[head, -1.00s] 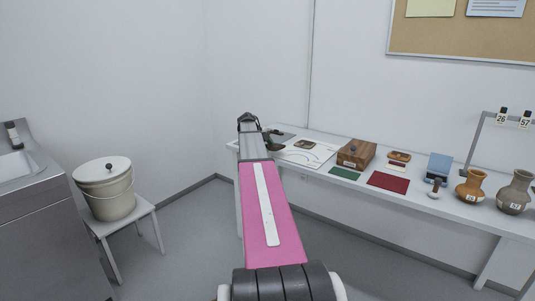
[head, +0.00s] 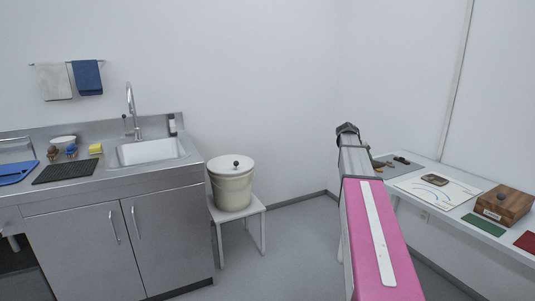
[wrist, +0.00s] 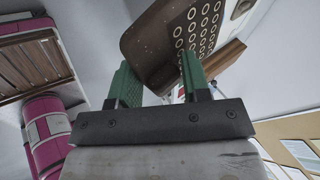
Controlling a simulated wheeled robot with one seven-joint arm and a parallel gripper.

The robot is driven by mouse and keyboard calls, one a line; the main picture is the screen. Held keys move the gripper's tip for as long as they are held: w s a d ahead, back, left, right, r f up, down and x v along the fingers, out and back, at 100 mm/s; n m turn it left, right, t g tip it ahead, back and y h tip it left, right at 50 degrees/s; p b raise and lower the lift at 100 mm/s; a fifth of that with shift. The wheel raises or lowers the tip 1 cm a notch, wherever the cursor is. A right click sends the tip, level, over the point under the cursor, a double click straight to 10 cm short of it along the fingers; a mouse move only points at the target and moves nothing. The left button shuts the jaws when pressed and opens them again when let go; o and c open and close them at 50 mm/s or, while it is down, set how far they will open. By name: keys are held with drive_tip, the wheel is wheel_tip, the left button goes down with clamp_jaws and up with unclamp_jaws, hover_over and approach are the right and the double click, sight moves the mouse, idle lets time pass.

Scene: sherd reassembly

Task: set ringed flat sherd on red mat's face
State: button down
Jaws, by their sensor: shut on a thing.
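The ringed flat sherd (wrist: 160,42) is a brown plate with rows of pale rings on its darker right part, in the wrist view. My gripper (wrist: 157,74) has green fingers shut on its near edge, and the sherd extends beyond the fingertips. In the head view my gripper is mostly hidden behind my arm, near the left end of the white table. The red mat (head: 526,241) lies on that table, cut off by the right picture edge. Its visible part is bare.
A green mat (head: 484,225), a wooden box (head: 503,206) and a white sheet (head: 437,191) with a small brown piece lie on the white table. A lidded bucket (head: 231,187) stands on a stool left of my arm. A sink counter (head: 100,180) is further left.

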drive_tip(key=s+a+f+n+t+y, duration=0.1)
drive_tip(key=s+a+n+y, duration=0.3)
drive_tip(key=a+n, duration=0.6)
drive_tip(key=s+a+f+n+t+y, duration=0.1)
drive_tip(key=s+a+n+y, duration=0.4)
drive_tip(key=a+n, duration=0.6)
drive_tip(key=s+a+f+n+t+y, duration=0.1)
drive_tip(key=s+a+n+y, duration=0.4)
drive_tip(key=a+n, duration=0.6)
drive_tip(key=shift+s+a+f, duration=0.3)
drive_tip(key=shift+s+f, duration=0.6)
drive_tip(key=shift+s, duration=0.25)
drive_tip(key=shift+w+t, duration=0.1)
drive_tip(key=shift+t, duration=0.2)
